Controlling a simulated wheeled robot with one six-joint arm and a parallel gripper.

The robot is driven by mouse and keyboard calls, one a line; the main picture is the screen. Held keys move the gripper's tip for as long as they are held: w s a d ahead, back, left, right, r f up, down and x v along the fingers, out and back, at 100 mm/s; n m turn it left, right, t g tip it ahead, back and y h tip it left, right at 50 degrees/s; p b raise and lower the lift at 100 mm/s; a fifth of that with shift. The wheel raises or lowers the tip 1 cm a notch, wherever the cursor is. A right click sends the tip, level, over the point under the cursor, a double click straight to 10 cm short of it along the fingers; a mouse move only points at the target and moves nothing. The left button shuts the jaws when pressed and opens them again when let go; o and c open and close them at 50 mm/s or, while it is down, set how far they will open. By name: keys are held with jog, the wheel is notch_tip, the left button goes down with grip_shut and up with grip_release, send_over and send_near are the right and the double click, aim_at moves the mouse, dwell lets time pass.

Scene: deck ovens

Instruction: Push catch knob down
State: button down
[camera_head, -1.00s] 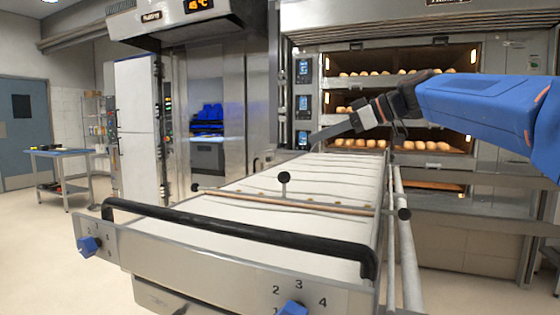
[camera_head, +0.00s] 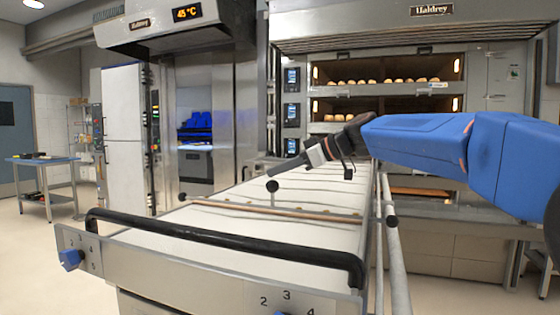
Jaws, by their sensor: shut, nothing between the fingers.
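The catch knob, a black ball (camera_head: 272,186) on a short upright stem, stands on the wooden crossbar (camera_head: 285,211) over the white loader belt. My gripper (camera_head: 274,173) comes in from the right with its slim grey fingers shut and nothing held. Its tip appears just above the ball and slightly to its right in the picture. I cannot tell whether the tip touches the ball or is at the same depth.
A black handle bar (camera_head: 215,240) runs across the loader's front, with a blue dial (camera_head: 70,259) at the left. A grey side rail (camera_head: 390,240) runs along the right. Deck ovens with bread rolls (camera_head: 385,81) stand behind. A blue-topped table (camera_head: 45,160) stands far left.

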aim_at(276, 182)
jog(key=shift+f, duration=0.3)
jog(key=shift+f, duration=0.1)
jog(key=shift+f, duration=1.15)
